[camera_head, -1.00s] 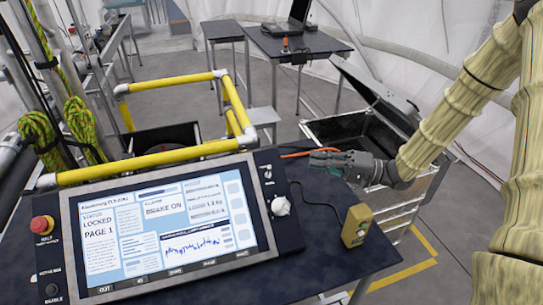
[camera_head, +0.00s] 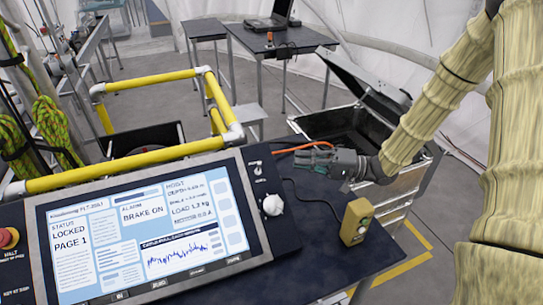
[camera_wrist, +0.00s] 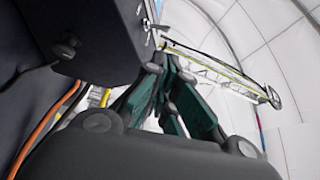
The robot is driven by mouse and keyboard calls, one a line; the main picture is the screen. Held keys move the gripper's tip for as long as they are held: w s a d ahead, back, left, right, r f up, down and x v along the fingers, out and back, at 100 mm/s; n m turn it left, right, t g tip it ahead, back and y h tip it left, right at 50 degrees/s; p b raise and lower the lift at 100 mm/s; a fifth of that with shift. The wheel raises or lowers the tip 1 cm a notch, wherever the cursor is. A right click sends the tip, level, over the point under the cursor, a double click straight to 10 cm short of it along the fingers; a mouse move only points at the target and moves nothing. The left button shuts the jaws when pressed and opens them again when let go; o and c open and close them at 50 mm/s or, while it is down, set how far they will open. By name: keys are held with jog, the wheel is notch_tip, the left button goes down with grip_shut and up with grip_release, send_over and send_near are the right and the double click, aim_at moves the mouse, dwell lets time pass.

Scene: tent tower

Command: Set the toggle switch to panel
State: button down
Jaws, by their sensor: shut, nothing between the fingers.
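The control panel (camera_head: 262,235) stands on the dark desk with a lit screen (camera_head: 145,235) that reads LOCKED, PAGE 1 and BRAKE ON. A small toggle switch (camera_head: 257,169) sits at the panel's upper right, above a white round knob (camera_head: 272,204). Its lever position and label are too small to read. My gripper (camera_head: 303,158) is shut and empty, to the right of the switch and apart from it, with its fingers pointing left.
A yellow handheld box (camera_head: 356,222) with a cable stands on the desk (camera_head: 335,262) right of the panel. An orange cable (camera_head: 290,149) runs near my gripper. An open black case (camera_head: 345,130) is behind it. Yellow rails (camera_head: 120,167) stand behind the panel. A red button (camera_head: 8,238) is at far left.

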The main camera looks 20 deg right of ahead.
aim_at(266, 165)
jog(key=p+x, duration=0.4)
jog(key=x, duration=0.6)
jog(key=shift+a+f+b, duration=0.15)
jog(key=shift+b, duration=0.4)
